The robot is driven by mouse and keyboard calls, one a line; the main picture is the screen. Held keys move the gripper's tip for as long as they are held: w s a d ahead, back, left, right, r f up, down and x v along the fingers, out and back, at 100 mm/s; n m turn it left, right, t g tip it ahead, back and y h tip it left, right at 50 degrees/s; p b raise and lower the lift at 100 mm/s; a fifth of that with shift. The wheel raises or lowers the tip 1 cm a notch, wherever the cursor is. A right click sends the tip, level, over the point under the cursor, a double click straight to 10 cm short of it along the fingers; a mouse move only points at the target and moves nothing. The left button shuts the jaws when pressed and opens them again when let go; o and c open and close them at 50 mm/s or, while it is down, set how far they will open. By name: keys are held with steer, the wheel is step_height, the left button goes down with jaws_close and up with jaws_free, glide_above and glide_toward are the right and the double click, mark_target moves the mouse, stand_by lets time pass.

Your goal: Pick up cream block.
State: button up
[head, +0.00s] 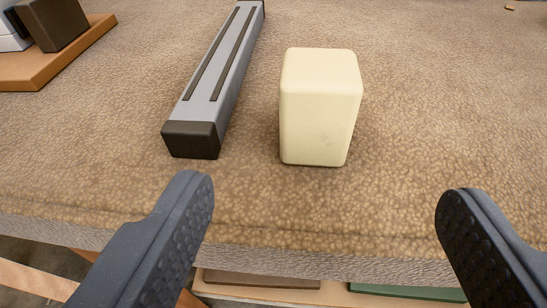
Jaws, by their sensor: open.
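The cream block (319,110) stands upright on the brown textured table top (440,130), a little right of the middle of the head view. It has rounded edges and a small faint mark low on its front face. My gripper (325,200) is open and empty, with its two dark, studded fingers wide apart at the lower left and lower right. The block appears beyond the fingertips, between them in the picture, and neither finger touches it.
A long grey bar with dark slots and a dark end cap (190,138) lies just left of the block. An orange-brown board (60,68) carries dark and white pieces at the top left. The table's front edge (320,258) runs below. The right side is mostly clear.

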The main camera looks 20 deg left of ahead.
mark_target(319, 119)
steer(key=b+x, duration=0.1)
steer(key=x, duration=0.7)
steer(key=shift+w+f, duration=0.1)
steer(key=shift+w, duration=0.05)
steer(key=shift+f+b+x, duration=0.2)
steer(key=shift+b+x, duration=0.05)
steer(key=shift+x, duration=1.1)
steer(key=shift+f+b+x, duration=0.2)
steer(key=shift+b+x, duration=0.05)
steer(key=shift+x, duration=1.1)
steer(key=c, duration=1.2)
